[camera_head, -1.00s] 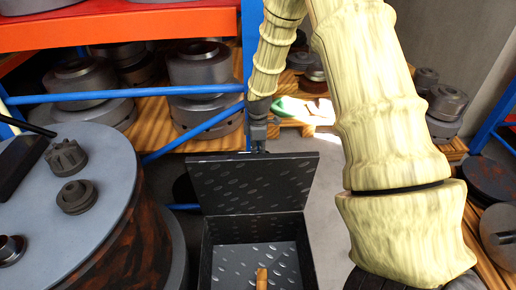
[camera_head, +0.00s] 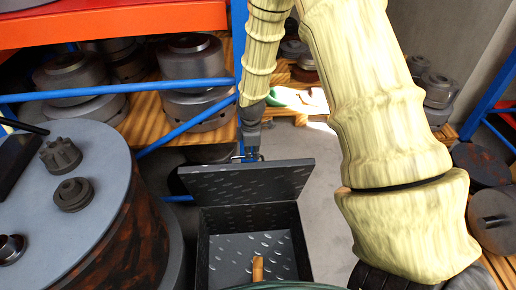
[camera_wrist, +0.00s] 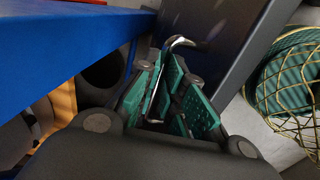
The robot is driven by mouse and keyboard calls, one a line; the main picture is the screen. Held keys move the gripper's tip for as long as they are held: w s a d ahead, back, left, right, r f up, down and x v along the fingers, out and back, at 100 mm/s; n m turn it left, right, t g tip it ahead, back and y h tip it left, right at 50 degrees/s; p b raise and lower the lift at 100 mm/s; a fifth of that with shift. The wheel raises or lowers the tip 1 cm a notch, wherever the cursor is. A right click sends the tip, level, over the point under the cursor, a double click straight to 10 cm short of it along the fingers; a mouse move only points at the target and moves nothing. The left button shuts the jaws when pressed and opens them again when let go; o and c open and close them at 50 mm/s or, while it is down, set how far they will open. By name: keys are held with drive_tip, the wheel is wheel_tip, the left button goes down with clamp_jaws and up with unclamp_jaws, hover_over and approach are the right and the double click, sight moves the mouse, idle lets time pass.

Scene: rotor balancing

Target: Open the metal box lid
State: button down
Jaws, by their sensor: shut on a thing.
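The metal box (camera_head: 203,250) is dark, with its mouth uncovered, at the lower middle of the head view. Its lid (camera_head: 247,181) stands raised and tilted at the box's far side, its patterned inner face showing. My gripper (camera_head: 249,155) is behind the lid's upper edge, with its fingers partly hidden there. In the wrist view my gripper (camera_wrist: 165,98) has its green pads closed around a shiny metal handle (camera_wrist: 180,42). The handle lies against a dark panel (camera_wrist: 225,40), the lid's outer side.
A tool with a wooden handle (camera_head: 258,268) stands inside the box. A large round drum (camera_head: 110,205) carrying metal parts is at the left. A rack with blue bars (camera_head: 180,130) and heavy discs is behind. More discs (camera_head: 490,215) stand at the right.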

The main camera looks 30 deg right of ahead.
drive_tip(key=shift+s+f, duration=0.1)
drive_tip(key=c, duration=1.5)
unclamp_jaws()
drive_tip(key=r, duration=0.8)
drive_tip(key=s+r, duration=0.1)
drive_tip(key=r, duration=0.3)
drive_tip(key=shift+a, duration=0.3)
drive_tip(key=shift+f, duration=0.15)
